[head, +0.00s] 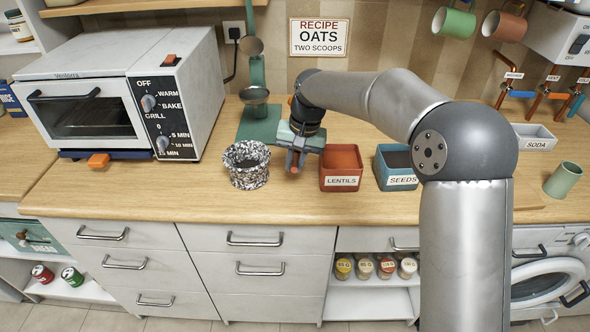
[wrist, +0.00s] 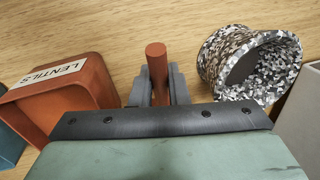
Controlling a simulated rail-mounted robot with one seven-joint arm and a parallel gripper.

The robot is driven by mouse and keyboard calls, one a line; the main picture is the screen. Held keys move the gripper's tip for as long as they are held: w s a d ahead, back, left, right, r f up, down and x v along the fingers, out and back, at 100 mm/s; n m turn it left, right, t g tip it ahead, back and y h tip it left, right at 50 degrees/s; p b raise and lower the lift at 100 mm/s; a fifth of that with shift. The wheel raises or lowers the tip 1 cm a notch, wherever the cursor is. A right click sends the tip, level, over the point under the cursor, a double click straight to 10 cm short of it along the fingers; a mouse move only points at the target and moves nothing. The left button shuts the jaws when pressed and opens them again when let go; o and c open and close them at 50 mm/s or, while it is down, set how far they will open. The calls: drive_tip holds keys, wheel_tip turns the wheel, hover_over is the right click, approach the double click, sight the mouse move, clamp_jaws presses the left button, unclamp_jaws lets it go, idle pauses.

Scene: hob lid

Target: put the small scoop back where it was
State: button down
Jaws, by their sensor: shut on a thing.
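My gripper (head: 295,161) is above the counter, between the speckled pot (head: 247,166) and the orange LENTILS bin (head: 341,168). It is shut on a red-brown rod-like handle (wrist: 157,62), which I take to be the small scoop's; the handle stands up between the fingers in the wrist view. The scoop's bowl is hidden in both views. In the wrist view the speckled pot (wrist: 250,66) is right of the handle and the LENTILS bin (wrist: 62,90) is left, both apart from the handle.
A green stand (head: 258,75) with metal cups is behind the pot. A blue SEEDS bin (head: 396,168) is right of LENTILS. A toaster oven (head: 125,95) fills the left. The front counter strip is clear.

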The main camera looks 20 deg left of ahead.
drive_tip(key=shift+f, duration=1.6)
drive_tip(key=shift+f, duration=0.2)
drive_tip(key=c, duration=1.4)
unclamp_jaws()
drive_tip(key=shift+r, duration=0.1)
